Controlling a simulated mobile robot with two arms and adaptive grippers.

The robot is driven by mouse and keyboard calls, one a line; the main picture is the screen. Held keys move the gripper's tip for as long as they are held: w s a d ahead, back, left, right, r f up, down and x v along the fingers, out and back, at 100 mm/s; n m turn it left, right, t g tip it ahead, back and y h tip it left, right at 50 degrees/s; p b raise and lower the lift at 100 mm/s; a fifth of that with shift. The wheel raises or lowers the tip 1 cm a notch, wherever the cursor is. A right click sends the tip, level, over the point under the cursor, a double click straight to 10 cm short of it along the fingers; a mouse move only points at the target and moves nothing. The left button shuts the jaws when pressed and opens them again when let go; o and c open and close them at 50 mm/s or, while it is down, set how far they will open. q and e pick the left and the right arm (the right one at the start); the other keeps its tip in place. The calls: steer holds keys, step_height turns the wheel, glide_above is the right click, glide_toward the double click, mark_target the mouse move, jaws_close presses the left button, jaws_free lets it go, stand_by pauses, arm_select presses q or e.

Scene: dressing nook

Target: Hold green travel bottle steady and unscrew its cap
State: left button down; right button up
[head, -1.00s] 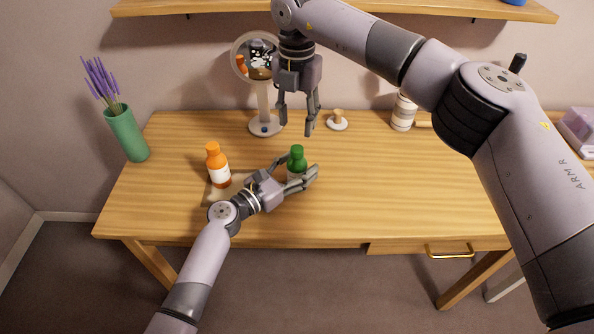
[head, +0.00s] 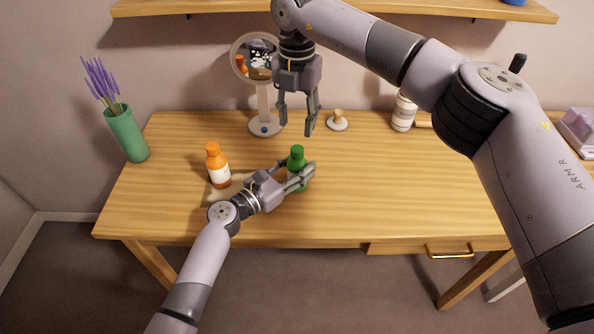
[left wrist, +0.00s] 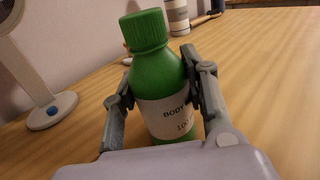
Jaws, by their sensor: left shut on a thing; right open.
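The green travel bottle (head: 297,160) stands upright on the desk, its green ribbed cap (left wrist: 144,29) on top. My left gripper (head: 296,178) is shut on the bottle's body from the left. In the left wrist view, its two fingers (left wrist: 160,92) press the bottle's sides at the white label, which reads "BODY". My right gripper (head: 298,130) is open and empty, pointing down in the air up and a little right of the bottle in the head view, apart from the cap. The bottle's lower part is partly hidden by my left gripper.
A round mirror (head: 265,124) and a small wooden-knobbed item (head: 338,122) stand behind. A white bottle (head: 403,113) is at the back right. The desk's right front (head: 420,190) is clear.

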mark_target(297, 148)
steer(key=m, duration=1.3)
steer(key=shift+f, duration=4)
jaws_close()
